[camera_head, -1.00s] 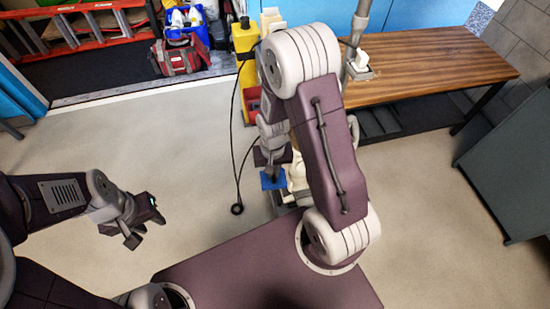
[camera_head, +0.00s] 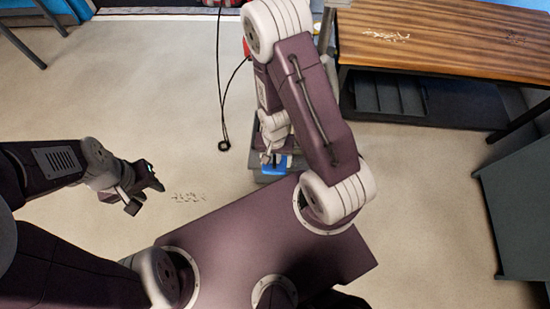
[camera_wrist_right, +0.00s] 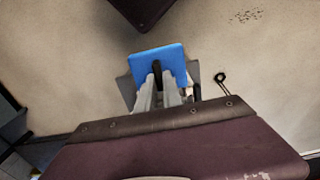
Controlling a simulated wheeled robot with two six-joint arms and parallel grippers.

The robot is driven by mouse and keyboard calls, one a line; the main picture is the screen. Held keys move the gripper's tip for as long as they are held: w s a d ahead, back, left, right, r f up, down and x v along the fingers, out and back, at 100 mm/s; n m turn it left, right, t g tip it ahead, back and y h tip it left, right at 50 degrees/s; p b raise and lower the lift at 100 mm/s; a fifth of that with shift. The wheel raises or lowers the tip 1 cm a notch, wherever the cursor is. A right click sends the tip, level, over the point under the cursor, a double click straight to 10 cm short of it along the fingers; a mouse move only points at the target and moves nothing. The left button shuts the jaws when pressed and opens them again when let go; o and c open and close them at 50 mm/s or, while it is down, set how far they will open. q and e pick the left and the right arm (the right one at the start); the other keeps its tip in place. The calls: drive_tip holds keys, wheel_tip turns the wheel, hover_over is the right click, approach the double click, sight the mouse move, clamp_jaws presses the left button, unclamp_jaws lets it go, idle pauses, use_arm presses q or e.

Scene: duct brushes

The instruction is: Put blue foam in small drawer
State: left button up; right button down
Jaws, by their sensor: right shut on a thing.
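The blue foam (camera_head: 276,165) is a flat bright blue block, partly covered by my right arm in the head view. It shows more fully in the right wrist view (camera_wrist_right: 172,54). My right gripper (camera_head: 268,157) is shut on the foam and holds it beyond the front of my base. In the right wrist view the grey fingers (camera_wrist_right: 158,85) meet the near part of the foam. My left gripper (camera_head: 143,192) is empty over the floor at the left, its fingers apart.
A wooden-topped workbench (camera_head: 450,45) with a dark lower shelf stands at the back right. A dark grey cabinet (camera_head: 520,215) is at the right edge. A black cable (camera_head: 222,100) hangs to the floor left of my right arm.

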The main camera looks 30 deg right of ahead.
drive_tip(key=w+d, duration=0.1)
drive_tip(key=w, duration=0.1)
drive_tip(key=w+d, duration=0.1)
drive_tip(key=shift+w+d, duration=0.15)
drive_tip(key=shift+w, duration=0.2)
drive_tip(key=w+d+f+b, duration=0.1)
drive_tip(key=w+d, duration=0.2)
drive_tip(key=w, duration=0.2)
drive_tip(key=shift+s+f+b, duration=0.1)
drive_tip(key=shift+f+b, duration=3.45)
drive_tip(key=shift+f, duration=1.55)
drive_tip(key=c, duration=1.4)
unclamp_jaws()
drive_tip(key=shift+c, duration=0.2)
